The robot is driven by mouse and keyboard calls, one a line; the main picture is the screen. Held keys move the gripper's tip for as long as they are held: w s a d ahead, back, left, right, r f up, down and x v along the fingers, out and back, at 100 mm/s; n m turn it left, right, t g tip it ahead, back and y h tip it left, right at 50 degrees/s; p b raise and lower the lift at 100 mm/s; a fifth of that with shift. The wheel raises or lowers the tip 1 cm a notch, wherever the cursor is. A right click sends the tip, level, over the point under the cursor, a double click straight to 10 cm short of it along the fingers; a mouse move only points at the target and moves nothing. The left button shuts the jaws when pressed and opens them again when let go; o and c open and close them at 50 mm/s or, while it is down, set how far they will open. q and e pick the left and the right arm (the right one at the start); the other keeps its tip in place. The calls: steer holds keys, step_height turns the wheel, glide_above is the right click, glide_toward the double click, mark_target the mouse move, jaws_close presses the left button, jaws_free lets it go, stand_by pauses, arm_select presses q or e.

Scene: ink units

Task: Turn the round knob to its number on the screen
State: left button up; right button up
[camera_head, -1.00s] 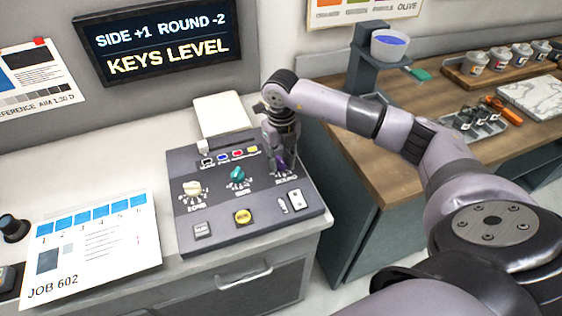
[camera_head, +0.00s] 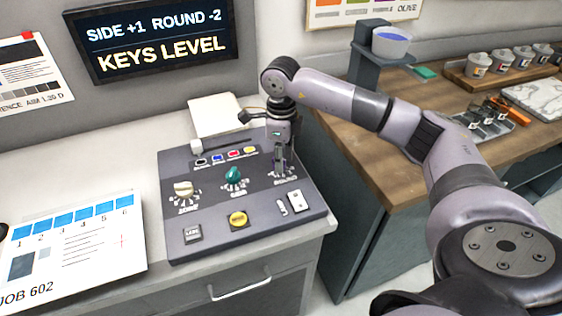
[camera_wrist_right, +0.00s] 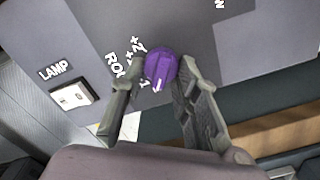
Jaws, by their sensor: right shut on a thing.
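The screen (camera_head: 155,40) on the wall reads "SIDE +1 ROUND -2" and "KEYS LEVEL". The round knob (camera_wrist_right: 160,66) is purple with a white pointer mark and shows in the right wrist view, with "+2" and other partly covered marks beside it. My right gripper (camera_head: 280,165) is over the right side of the grey control panel (camera_head: 215,215) and hides the knob in the head view. In the wrist view my right gripper (camera_wrist_right: 158,80) has one finger on each side of the purple knob and is shut on it. My left gripper is not in view.
The panel also has a cream knob (camera_head: 184,189), a teal knob (camera_head: 233,175), a yellow button (camera_head: 238,219) and a white lamp switch (camera_head: 295,201). A job sheet (camera_head: 75,250) lies left of the panel. A wooden bench (camera_head: 365,160) stands to the right.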

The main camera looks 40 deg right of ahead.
steer(key=shift+w+n, duration=0.1)
steer(key=shift+n, duration=0.4)
steer(key=o, duration=1.1)
steer(key=shift+r, duration=0.1)
step_height(320, 180, up, 12)
stand_by(0.5)
